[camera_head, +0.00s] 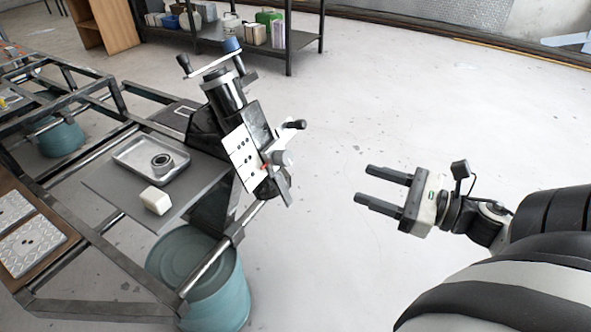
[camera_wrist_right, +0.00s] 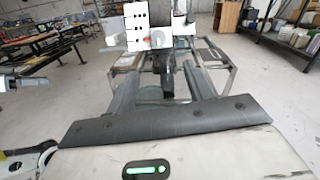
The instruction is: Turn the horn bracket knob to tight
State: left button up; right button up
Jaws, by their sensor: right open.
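A black-and-white clamp fixture (camera_head: 240,130) stands tilted at the right edge of the metal frame. A white plate (camera_head: 241,158) with black holes is on its front. A grey round knob (camera_head: 283,158) sits beside the plate, next to a red mark. I cannot tell for sure which knob is the horn bracket knob, nor read its setting. The white plate (camera_wrist_right: 133,22) also shows ahead in the right wrist view. My right gripper (camera_head: 365,184) is open and empty, to the right of the fixture and apart from it, fingers pointing toward it.
A black handle (camera_head: 297,125) juts right from the fixture. A metal tray (camera_head: 150,165) holding a ring and a white block (camera_head: 156,200) are on the grey board. A teal drum (camera_head: 205,285) stands below. Floor between gripper and fixture is clear.

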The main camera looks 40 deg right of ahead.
aim_at(289, 160)
jog(key=shift+n, duration=0.3)
jog(key=x, duration=1.5)
jog(key=shift+w+a+p, duration=0.25)
jog(key=shift+a+p, duration=0.1)
jog(key=c, duration=1)
